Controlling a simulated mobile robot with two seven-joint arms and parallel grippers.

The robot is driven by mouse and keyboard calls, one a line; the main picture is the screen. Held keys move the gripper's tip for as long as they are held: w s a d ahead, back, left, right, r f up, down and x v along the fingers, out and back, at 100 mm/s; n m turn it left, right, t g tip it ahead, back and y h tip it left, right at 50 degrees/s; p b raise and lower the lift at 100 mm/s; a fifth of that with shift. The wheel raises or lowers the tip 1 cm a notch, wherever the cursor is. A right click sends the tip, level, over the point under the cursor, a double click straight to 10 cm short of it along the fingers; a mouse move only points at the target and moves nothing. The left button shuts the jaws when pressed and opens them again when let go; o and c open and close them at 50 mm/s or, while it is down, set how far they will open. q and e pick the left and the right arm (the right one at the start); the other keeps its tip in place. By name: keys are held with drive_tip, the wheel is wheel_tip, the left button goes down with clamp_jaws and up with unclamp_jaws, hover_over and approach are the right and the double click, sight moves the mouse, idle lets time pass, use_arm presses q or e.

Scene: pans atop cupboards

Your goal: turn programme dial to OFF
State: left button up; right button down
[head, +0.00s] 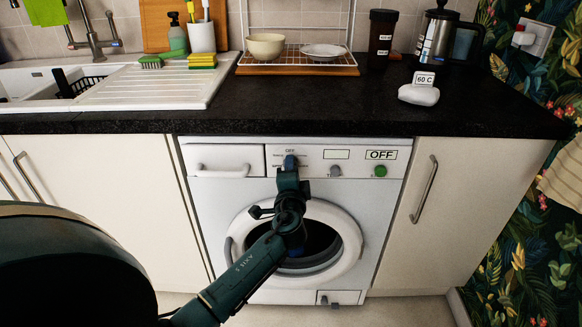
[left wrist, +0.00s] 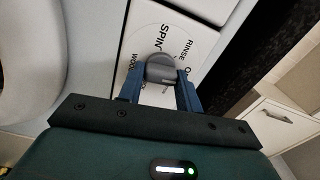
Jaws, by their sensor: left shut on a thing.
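The white washing machine (head: 250,213) stands under the dark counter. Its programme dial shows in the left wrist view as a grey knob (left wrist: 160,68) on a white disc, with the words SPIN, RINSE and WOOL readable around it. My left gripper (left wrist: 162,88) is shut on the knob, one blue finger on each side. In the head view the left gripper (head: 289,162) reaches the dial from below and hides most of it, under a small OFF mark. Which mark the dial points to cannot be told. My right gripper is not in view.
A grey knob (head: 335,171) and a green button (head: 380,171) sit right of the dial, under a blank label and an OFF label (head: 381,155). The round door (head: 345,232) is below. Cupboards (head: 432,200) flank the machine. Dishes stand on the counter above.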

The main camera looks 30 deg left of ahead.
use_arm(q)
drive_tip(key=shift+m, duration=0.7)
drive_tip(key=shift+p, duration=0.3)
drive_tip(key=o, duration=1)
drive_tip(key=v, duration=1.3)
drive_tip(key=shift+d, duration=0.1)
